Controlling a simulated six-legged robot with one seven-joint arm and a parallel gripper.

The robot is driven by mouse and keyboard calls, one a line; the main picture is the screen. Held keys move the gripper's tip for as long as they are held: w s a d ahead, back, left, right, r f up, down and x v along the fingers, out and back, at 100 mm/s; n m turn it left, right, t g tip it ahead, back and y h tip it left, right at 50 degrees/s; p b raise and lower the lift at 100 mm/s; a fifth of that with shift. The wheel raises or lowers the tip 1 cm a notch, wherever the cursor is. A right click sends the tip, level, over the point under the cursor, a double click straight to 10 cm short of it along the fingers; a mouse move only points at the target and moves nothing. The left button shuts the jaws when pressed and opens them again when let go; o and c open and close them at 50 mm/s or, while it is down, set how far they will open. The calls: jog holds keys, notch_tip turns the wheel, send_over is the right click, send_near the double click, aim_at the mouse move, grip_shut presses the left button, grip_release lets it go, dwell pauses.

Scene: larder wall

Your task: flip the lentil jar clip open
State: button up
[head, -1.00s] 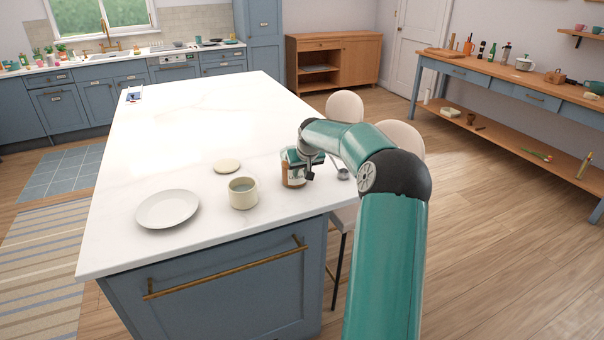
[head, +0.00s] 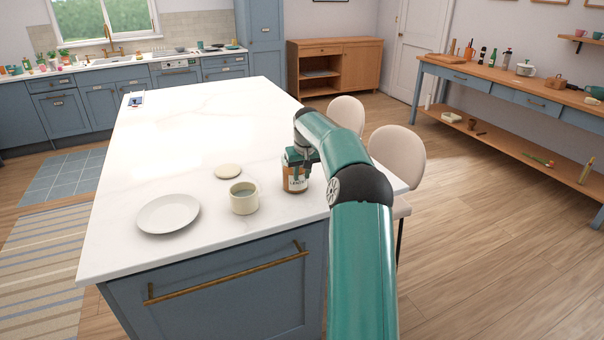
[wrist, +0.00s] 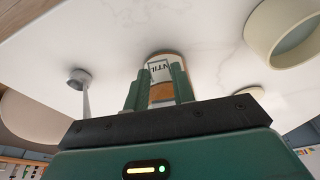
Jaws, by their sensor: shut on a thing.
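The lentil jar (head: 296,183) stands upright near the right edge of the white island top, with orange-brown contents and a pale label. It also shows in the wrist view (wrist: 160,70), where part of the lettering reads "NTIL". My gripper (head: 300,162) is at the top of the jar, and in the wrist view its two green fingers (wrist: 158,95) lie on either side of the jar's upper part, shut on it. The clip is hidden behind my gripper, so I cannot tell its position.
A cream mug (head: 244,198), a pale round disc (head: 228,171) and a grey plate (head: 168,213) stand left of the jar. A metal scoop (wrist: 79,78) lies near the jar in the wrist view. Chairs (head: 398,155) stand along the right side.

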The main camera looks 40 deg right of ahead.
jog(key=o, duration=1)
jog(key=v, duration=1.3)
jog(key=shift+r, duration=0.4)
jog(key=shift+s+a, duration=0.1)
jog(key=shift+a, duration=0.05)
